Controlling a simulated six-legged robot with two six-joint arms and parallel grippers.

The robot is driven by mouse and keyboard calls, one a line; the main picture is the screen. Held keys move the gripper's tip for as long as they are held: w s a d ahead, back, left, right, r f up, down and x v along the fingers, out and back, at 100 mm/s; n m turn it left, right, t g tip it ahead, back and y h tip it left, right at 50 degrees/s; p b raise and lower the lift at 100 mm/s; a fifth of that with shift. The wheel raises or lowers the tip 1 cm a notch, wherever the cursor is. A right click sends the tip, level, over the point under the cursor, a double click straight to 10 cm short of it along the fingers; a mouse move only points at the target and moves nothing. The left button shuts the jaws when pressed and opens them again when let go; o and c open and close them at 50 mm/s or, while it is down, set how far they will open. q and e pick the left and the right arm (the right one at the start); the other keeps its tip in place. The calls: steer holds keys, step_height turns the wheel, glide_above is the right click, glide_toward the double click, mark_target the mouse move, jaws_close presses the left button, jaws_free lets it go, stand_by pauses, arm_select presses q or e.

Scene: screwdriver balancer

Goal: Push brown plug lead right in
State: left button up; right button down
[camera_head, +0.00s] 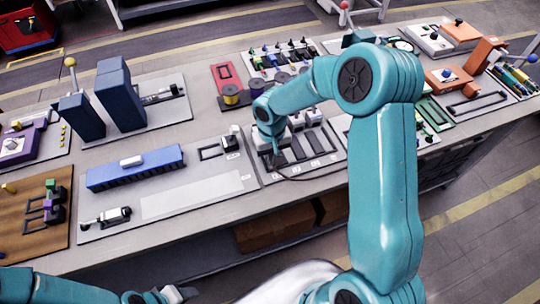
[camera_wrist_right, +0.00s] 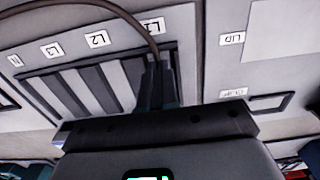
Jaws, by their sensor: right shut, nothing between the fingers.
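The brown plug lead (camera_wrist_right: 148,34) arcs across the top of the right wrist view and drops toward the slot by the L1 label. Its lower end is hidden at my right gripper (camera_wrist_right: 161,85), so I cannot tell how deep it sits. My right gripper's narrow fingers are closed together, pointing into the slotted grey panel (camera_wrist_right: 28,72) at L1. In the head view my right gripper (camera_head: 275,158) is low over that panel, partly hidden by its wrist. My left gripper (camera_head: 178,294) is at the bottom edge, far from the panel; its jaws are unclear.
L2, L3 and N labels (camera_wrist_right: 98,40) stand beside L1. Grey blocks (camera_head: 312,115) stand behind the slots. A panel with a blue block (camera_head: 135,168) lies to the left, and two dark blue boxes (camera_head: 122,95) stand further back. The table's front edge is close to the slots.

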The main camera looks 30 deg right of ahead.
stand_by(0.4)
steer(key=shift+s+a+b, duration=0.1)
steer(key=shift+s+b, duration=0.4)
step_height(320, 180, up, 7)
steer(key=p, duration=0.4)
steer(key=c, duration=1.8)
jaws_free()
